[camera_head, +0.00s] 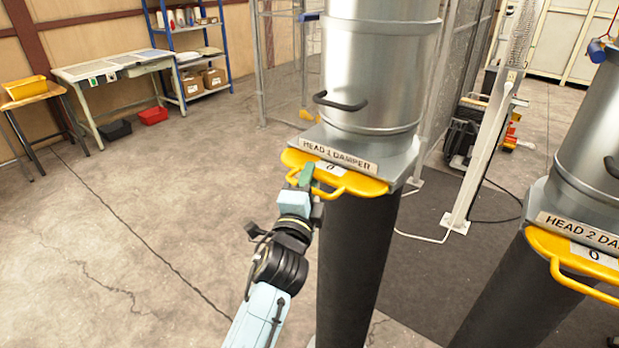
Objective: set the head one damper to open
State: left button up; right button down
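The head 1 damper is a yellow slide plate (365,184) under a grey flange on the left metal cylinder. A metal label above it (338,157) reads "HEAD 1 DAMPER". A white tag on the plate shows a "0". A yellow loop handle (330,193) sticks out from the plate's front. My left gripper (304,176) is at the left part of this handle, with its green-tipped end overlapping the bar. I cannot tell whether its fingers are closed around the bar. My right gripper is not in view.
A second cylinder on the right has its own yellow damper plate (580,252) labelled "HEAD 2". A black sleeve (352,265) hangs under the head 1 plate. A black handle (340,102) juts from the cylinder above. The floor to the left is open, with a workbench (112,66) behind.

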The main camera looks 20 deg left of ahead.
pick_arm(q)
jog(key=shift+w, duration=0.15)
jog(key=shift+c, duration=0.2)
grip_shut()
jog(key=shift+r, duration=0.15)
